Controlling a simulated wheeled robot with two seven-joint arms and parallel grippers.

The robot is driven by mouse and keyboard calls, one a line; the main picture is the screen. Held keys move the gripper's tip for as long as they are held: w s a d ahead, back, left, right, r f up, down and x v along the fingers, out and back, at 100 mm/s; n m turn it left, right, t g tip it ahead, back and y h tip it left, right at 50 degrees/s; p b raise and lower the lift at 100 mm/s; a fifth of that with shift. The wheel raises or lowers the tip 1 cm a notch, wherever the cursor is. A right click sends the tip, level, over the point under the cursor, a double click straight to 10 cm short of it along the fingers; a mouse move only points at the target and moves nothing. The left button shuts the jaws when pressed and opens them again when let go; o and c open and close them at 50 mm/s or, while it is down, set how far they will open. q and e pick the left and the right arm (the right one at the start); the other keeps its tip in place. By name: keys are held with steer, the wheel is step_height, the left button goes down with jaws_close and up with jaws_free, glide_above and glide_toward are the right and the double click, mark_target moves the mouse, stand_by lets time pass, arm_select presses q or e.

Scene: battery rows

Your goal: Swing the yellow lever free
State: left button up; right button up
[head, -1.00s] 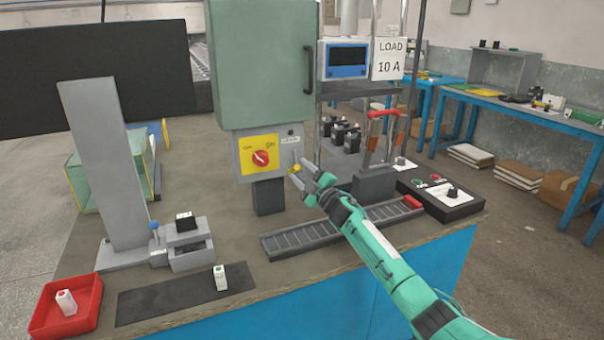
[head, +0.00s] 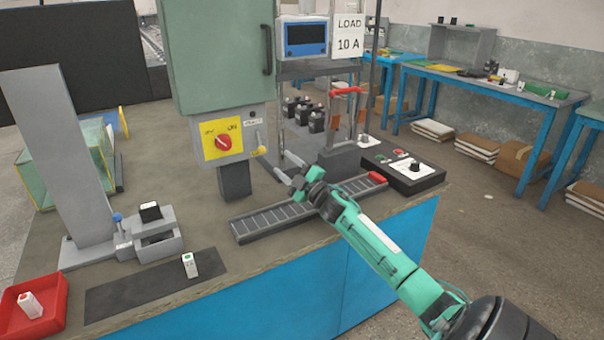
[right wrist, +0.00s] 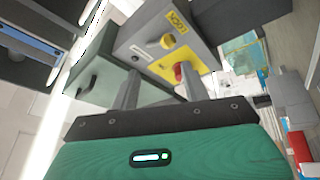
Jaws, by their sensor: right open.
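The yellow lever (head: 258,151) is a small yellow knob on a short stem, hanging down at the right side of the grey switch box (head: 238,172). In the right wrist view the yellow knob (right wrist: 167,41) shows beyond the fingers. My right gripper (head: 274,166) is open, its fingertips just below and to the right of the knob; I see no clear contact. A red rotary switch (head: 223,142) on a yellow plate sits left of the lever; it also shows in the right wrist view (right wrist: 181,72). My left gripper is not in view.
A green cabinet (head: 215,50) stands above the switch box. A slotted grey rail (head: 275,218) lies below my right arm, and a black control box (head: 405,172) stands to the right. A red tray (head: 52,318) and a grey upright plate (head: 62,150) are at the left.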

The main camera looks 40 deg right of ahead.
steer(key=s, duration=0.6)
steer(key=shift+d, duration=0.25)
stand_by(0.3)
